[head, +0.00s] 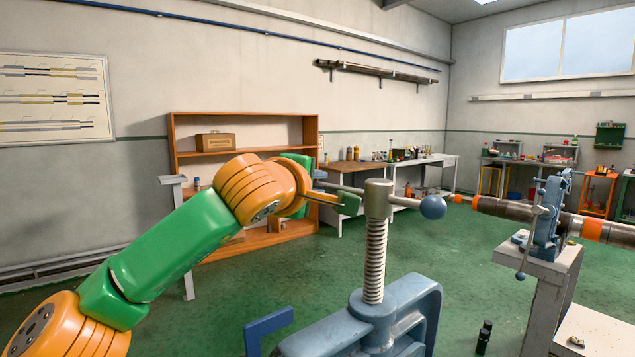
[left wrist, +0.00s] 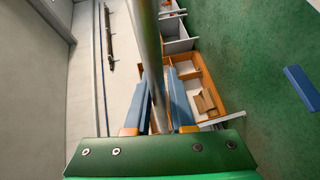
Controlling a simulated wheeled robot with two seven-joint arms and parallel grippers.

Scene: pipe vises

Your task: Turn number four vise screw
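A blue vise (head: 365,325) stands in the near foreground with an upright threaded screw (head: 375,260). The screw's grey head carries a crossbar handle ending in a blue ball (head: 432,207) on the right. No number is readable on it. My left gripper (head: 345,203) reaches in from the left, at the handle's left side. In the left wrist view its two blue fingers (left wrist: 164,95) stand apart, with a grey bar (left wrist: 146,45) running between them; whether they touch it is hard to tell. My right gripper is out of view.
A second blue vise (head: 548,215) on a grey stand at the right holds a dark pipe (head: 507,208) with orange bands. A wooden shelf (head: 245,122) and a workbench (head: 440,160) stand behind. The green floor between is mostly clear. A dark bottle (head: 484,338) stands low in front.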

